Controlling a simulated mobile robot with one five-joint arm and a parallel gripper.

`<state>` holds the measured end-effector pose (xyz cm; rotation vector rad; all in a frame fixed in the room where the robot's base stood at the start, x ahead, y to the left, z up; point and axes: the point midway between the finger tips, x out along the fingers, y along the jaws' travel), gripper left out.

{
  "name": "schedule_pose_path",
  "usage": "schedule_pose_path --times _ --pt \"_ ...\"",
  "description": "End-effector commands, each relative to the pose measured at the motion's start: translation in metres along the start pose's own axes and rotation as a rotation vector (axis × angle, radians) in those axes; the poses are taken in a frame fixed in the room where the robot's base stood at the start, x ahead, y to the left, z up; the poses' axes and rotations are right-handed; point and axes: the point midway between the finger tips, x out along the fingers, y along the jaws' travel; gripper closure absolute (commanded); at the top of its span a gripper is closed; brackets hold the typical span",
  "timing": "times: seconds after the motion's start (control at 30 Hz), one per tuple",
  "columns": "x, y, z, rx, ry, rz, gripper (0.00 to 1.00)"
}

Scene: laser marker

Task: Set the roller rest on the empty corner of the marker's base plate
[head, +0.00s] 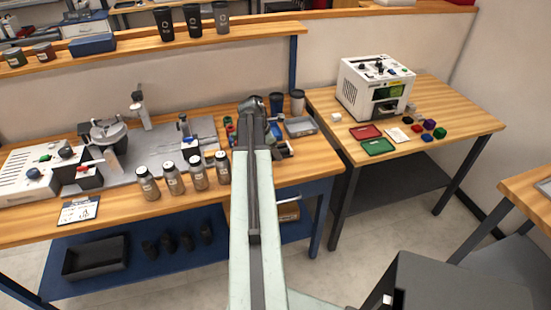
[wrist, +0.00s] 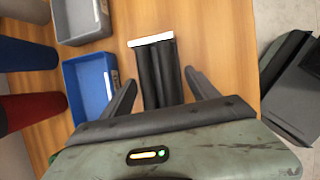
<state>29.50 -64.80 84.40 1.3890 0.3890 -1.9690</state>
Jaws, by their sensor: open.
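In the wrist view the roller rest (wrist: 157,68), two black rollers side by side with a white end piece, lies on the wooden bench. My gripper (wrist: 160,77) is open, with one finger on each side of it and a visible gap on both sides. The near end of the rest is hidden behind my gripper body. In the head view my arm's end hides the rest. The grey base plate (head: 155,155) lies on the left bench, with a post, a clamp-like fixture and other devices standing on or beside it.
A blue bin (wrist: 90,88) and a grey bin (wrist: 82,18) sit close left of the rest. Several jars (head: 172,178) line the plate's front edge. A white machine (head: 375,88) and small coloured trays (head: 377,147) are on the right table.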

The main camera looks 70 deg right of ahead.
Motion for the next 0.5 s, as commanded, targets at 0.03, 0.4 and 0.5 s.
schedule_pose_path --times 0.03,0.4,0.5 --pt "0.0082 -0.0003 -0.0012 0.001 0.0 0.0 0.31" --pt "0.0046 -0.0003 0.0009 0.001 0.0 0.0 0.78" --pt "0.0046 -0.0003 0.001 0.001 0.0 0.0 1.0"
